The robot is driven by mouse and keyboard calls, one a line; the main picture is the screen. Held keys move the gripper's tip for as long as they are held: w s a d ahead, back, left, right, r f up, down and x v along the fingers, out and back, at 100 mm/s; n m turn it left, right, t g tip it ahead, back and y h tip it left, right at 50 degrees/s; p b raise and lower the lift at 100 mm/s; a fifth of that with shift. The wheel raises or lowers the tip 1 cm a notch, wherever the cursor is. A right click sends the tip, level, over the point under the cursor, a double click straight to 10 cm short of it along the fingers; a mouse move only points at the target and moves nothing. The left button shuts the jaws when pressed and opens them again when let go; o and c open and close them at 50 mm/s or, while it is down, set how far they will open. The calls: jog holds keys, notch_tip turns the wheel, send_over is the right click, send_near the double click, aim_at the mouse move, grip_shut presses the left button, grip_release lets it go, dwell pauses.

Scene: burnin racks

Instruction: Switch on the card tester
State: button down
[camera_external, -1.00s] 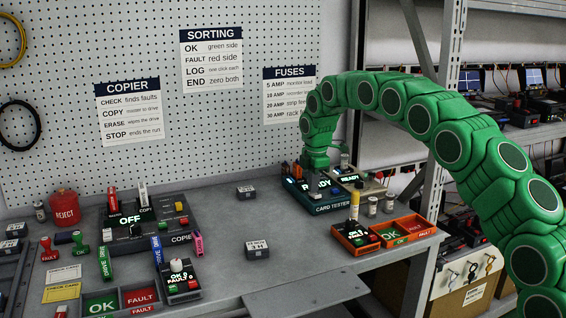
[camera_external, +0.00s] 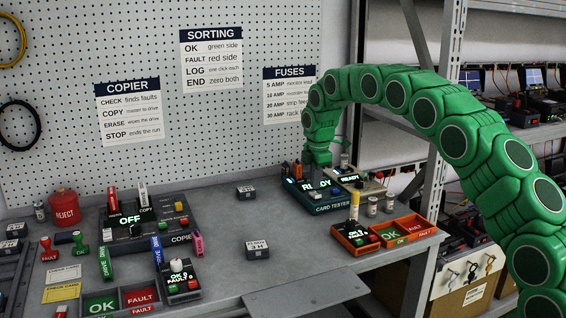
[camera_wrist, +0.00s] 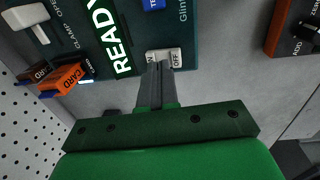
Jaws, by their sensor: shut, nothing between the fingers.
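The card tester (camera_external: 331,208) is a dark teal box on the right part of the bench, and its display (camera_wrist: 103,36) is lit and reads READY. In the wrist view, a white rocker switch (camera_wrist: 173,53) with ON and OFF marks sits at the panel's edge. My gripper (camera_wrist: 158,66) is shut and empty, with its tips at the switch's ON side, partly covering it. I cannot tell whether they touch or which side is pressed. In the external view, my gripper (camera_external: 316,176) points down over the tester, in front of its display.
A beige device (camera_external: 372,186) with a lit READY display stands close behind the tester. An orange-fronted counter box (camera_external: 354,240) and orange trays (camera_external: 405,230) stand in front. The copier (camera_external: 145,225) is at left, showing OFF. The bench middle is fairly clear.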

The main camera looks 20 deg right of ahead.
aim_at(313, 192)
notch_tip(313, 192, up, 12)
jog(key=w, duration=0.1)
jog(key=shift+w, duration=0.3)
jog(key=shift+r, duration=0.1)
dwell(0.3)
jog(key=s+d+r+m, duration=0.2)
jog(key=s+r+m, duration=0.1)
jog(key=s, duration=0.6)
jog(key=s+d+r+m+g, duration=0.1)
jog(key=s+d+r+m, duration=0.15)
jog(key=s, duration=0.65)
jog(key=s+d+r+m, duration=0.1)
jog(key=s+r+m, duration=0.25)
jog(key=s, duration=0.55)
jog(key=s+f+m, duration=0.2)
jog(key=s+m, duration=0.1)
jog(key=s, duration=0.8)
jog(key=s+d+f+m+g, duration=0.1)
jog(key=s+f+m, duration=0.2)
jog(key=s, duration=0.9)
jog(key=s+f+m, duration=0.3)
jog(key=s, duration=0.9)
jog(key=shift+d+g, duration=0.2)
jog(key=shift+g, duration=0.1)
